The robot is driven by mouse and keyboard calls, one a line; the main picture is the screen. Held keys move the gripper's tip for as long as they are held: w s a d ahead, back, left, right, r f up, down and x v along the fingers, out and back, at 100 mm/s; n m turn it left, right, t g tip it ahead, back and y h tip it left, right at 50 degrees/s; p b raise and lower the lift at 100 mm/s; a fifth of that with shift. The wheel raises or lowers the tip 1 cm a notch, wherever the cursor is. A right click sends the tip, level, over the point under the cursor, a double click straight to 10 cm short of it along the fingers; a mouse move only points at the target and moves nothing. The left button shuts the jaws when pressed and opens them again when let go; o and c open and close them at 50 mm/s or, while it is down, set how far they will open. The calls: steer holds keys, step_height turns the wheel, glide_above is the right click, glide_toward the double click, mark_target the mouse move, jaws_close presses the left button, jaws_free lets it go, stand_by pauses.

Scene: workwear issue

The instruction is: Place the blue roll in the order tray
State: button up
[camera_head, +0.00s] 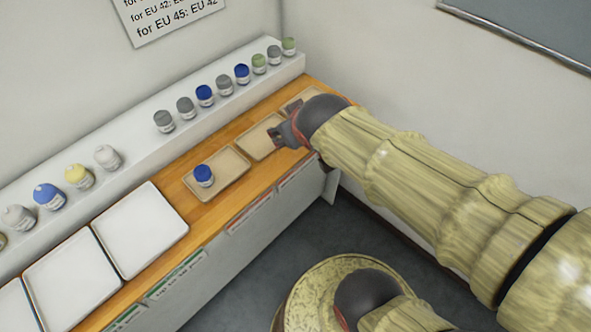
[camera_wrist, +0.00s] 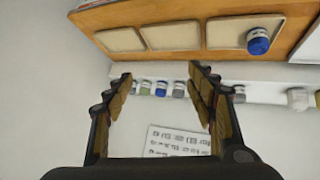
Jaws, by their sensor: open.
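A dark blue roll (camera_head: 204,175) with a white label band stands upright in the nearest tan tray (camera_head: 232,183) on the wooden counter. In the wrist view this blue roll (camera_wrist: 257,41) stands in its tray (camera_wrist: 222,33) at upper right. Two other dark blue rolls, (camera_head: 205,95) and (camera_head: 242,73), stand on the white ledge. My gripper (camera_head: 274,135) is over the tan trays, to the right of the roll and apart from it. In the wrist view my gripper (camera_wrist: 160,75) is open and empty. No readable label shows which tray is the order tray.
Two more tan trays, a middle one (camera_head: 243,148) and a far one (camera_head: 292,101), look empty. White trays (camera_head: 138,230) lie at left. Grey, green, yellow and white rolls line the ledge (camera_head: 135,140). A wall sign (camera_head: 170,18) hangs above. My arm crosses the right side.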

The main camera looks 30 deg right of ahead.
steer(key=s+a+g+y, duration=0.1)
steer(key=s+a, duration=0.2)
steer(key=s, duration=0.3)
steer(key=s+a+r+g+y, duration=0.1)
steer(key=s+a, duration=0.2)
steer(key=s, duration=0.3)
steer(key=shift+s+a+r+m+g, duration=0.15)
steer(key=shift+s+r+m+g, duration=0.05)
steer(key=shift+m+g, duration=0.2)
